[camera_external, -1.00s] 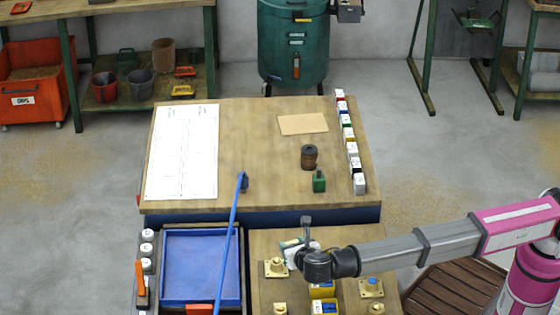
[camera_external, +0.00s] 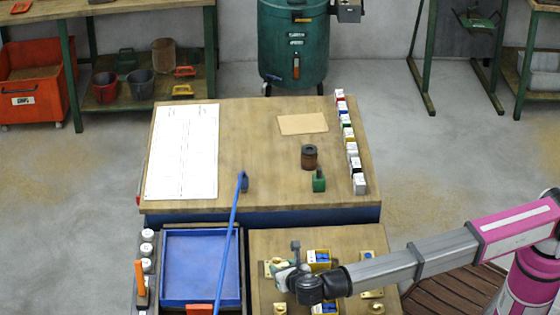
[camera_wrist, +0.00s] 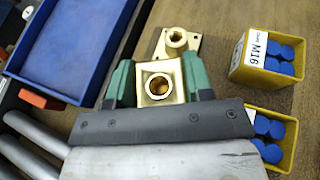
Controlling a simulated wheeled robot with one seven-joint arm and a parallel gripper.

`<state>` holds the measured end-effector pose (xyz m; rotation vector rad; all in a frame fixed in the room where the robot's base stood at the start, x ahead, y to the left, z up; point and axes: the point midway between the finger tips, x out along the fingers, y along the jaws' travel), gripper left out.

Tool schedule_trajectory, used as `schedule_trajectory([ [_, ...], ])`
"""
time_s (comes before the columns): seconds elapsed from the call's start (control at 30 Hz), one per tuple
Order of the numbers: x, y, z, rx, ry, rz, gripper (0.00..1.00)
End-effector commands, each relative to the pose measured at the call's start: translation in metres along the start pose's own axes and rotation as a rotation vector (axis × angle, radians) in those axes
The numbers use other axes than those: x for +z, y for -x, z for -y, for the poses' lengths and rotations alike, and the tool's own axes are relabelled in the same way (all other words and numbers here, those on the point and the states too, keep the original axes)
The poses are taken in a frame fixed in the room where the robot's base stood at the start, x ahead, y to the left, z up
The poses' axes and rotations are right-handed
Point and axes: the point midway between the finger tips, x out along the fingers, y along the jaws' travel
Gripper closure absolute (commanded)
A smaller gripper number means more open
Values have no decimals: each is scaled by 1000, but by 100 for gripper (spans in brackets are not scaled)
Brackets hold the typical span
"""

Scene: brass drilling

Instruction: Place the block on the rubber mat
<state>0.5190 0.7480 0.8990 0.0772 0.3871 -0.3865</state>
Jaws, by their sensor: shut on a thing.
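My gripper (camera_wrist: 159,78) has green-padded fingers on both sides of a brass block (camera_wrist: 160,84) with a round hole and is shut on it. In the external view my gripper (camera_external: 284,277) is over the left part of the front wooden bench; the held block cannot be made out there. A blue rectangular tray or lined surface (camera_external: 200,265) lies left of my gripper, and also shows in the wrist view (camera_wrist: 68,45). I cannot tell whether it is the rubber mat; no other surface shows clearly as one.
A brass flanged part (camera_wrist: 178,42) lies just beyond the held block. Yellow bins of blue plugs (camera_wrist: 268,58) stand to the right. A blue rod (camera_external: 232,230) slants across the tray's right side. White-capped bottles (camera_external: 147,250) stand left of it.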

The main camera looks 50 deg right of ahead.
Motion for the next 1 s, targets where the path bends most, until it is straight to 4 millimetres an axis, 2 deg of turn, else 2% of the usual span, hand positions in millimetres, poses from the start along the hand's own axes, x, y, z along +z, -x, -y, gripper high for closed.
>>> schedule_trajectory([
  [0.1,-2,-19,-6,-2,0,2,98],
  [0.2,-3,-26,-8,0,0,2,98],
  [0.37,-7,-30,-8,1,0,2,98],
  [0.7,-41,-44,-8,0,1,2,98],
  [1.0,-42,-44,-8,0,0,2,98],
])
